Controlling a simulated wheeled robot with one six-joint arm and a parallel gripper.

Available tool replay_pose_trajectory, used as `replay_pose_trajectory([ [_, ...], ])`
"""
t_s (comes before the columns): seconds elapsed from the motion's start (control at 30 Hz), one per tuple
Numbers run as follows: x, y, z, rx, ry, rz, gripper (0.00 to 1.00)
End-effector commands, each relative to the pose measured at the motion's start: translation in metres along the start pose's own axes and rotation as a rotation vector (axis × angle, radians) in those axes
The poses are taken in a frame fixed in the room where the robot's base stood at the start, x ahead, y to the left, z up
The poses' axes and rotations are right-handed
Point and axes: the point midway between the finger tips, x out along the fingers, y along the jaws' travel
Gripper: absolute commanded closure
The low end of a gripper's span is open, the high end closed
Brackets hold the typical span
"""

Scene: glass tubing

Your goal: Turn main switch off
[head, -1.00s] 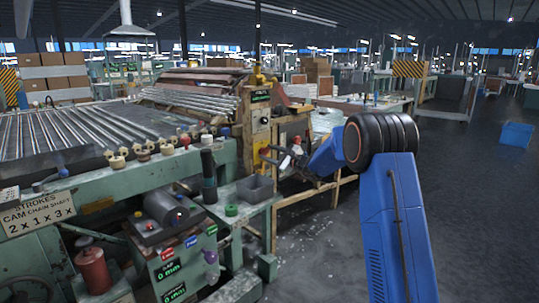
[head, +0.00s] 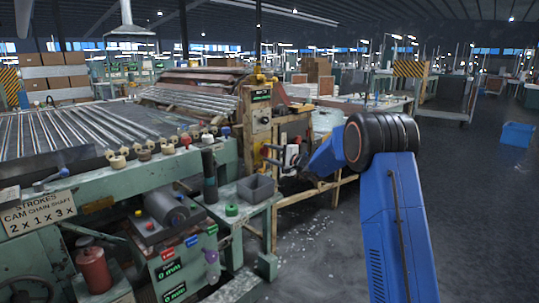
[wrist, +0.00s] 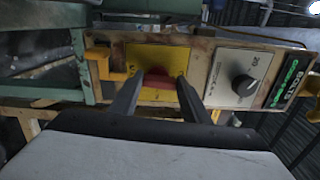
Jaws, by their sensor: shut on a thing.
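The main switch is a red knob (wrist: 159,79) on a yellow plate (wrist: 158,56) in the wrist view. My gripper (head: 272,155) is at the low end of the machine's upright control panel (head: 260,122) in the head view. In the wrist view my dark fingers stand on either side of the red knob and are shut on it. The knob's sides are partly hidden by the fingers. In the head view the gripper hides the switch, so its setting is not clear there.
Yellow brackets (wrist: 98,62) stick out near the panel. A grey bin (head: 255,188) stands on the bench below. Open floor lies to the right.

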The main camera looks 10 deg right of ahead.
Motion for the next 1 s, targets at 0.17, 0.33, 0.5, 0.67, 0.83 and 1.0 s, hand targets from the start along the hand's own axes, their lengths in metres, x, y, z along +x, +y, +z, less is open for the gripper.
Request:
replay_pose_trajectory([
  [0.17,-0.0003,0.0018,0.0007,-0.061,-0.001,0.002,0.8],
  [0.33,-0.0004,0.0022,0.0008,-0.088,-0.001,0.002,0.8],
  [0.5,-0.0004,0.0025,0.0009,-0.095,-0.001,0.003,0.8],
  [0.67,-0.0004,0.0027,0.0009,-0.095,-0.001,0.003,0.8],
  [0.83,-0.0003,0.0027,0.001,-0.095,-0.002,0.003,0.41],
  [1.0,-0.0002,0.0019,0.0007,-0.094,-0.001,0.002,0.39],
])
